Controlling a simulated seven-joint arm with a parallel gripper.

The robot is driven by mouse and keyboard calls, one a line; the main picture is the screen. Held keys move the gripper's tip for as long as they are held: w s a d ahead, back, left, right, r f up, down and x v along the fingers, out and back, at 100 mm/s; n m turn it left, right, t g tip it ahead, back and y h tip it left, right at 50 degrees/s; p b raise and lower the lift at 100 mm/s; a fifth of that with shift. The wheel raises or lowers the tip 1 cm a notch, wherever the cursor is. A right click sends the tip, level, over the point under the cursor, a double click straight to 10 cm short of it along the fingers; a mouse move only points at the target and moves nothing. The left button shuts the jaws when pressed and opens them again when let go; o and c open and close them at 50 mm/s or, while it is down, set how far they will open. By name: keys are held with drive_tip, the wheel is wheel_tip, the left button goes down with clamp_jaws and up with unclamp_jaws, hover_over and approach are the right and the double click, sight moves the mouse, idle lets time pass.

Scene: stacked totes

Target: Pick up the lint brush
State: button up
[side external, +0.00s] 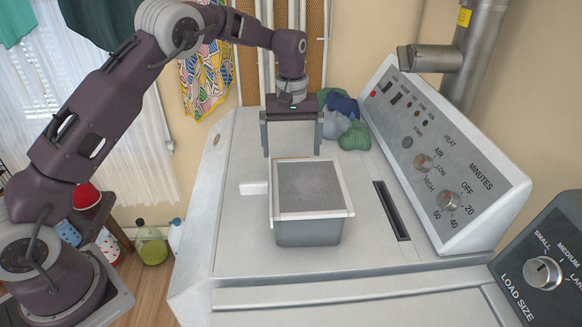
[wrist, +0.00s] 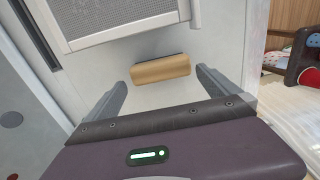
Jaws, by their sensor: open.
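The lint brush (wrist: 160,69) shows in the wrist view as a short tan wooden block with a dark strip along its upper edge. It lies across the space just ahead of the fingertips, beside the framed mesh screen. In the side view it is mostly or wholly hidden behind the grey tote. My gripper (side external: 292,153) is open and empty, pointing down behind the tote. In the wrist view the fingers of my gripper (wrist: 161,77) stand wider than the brush, one towards each end. I see no contact with it.
The grey tote (side external: 308,233) stands on the dryer top, with the white-framed mesh screen (side external: 345,212) over it and a white tab (side external: 254,188) at its left. Crumpled cloths (side external: 340,122) lie right of my gripper. The control panel (side external: 440,165) rises at right. The dryer top's left side is clear.

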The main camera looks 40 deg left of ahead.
wheel_tip(320, 180, down, 5)
drive_tip(key=shift+s+r, duration=0.15)
drive_tip(key=shift+r, duration=0.05)
drive_tip(key=shift+c, duration=0.4)
drive_tip(key=c, duration=1)
drive_tip(key=shift+o, duration=0.2)
wheel_tip(320, 180, up, 10)
drive_tip(key=shift+r, duration=0.1)
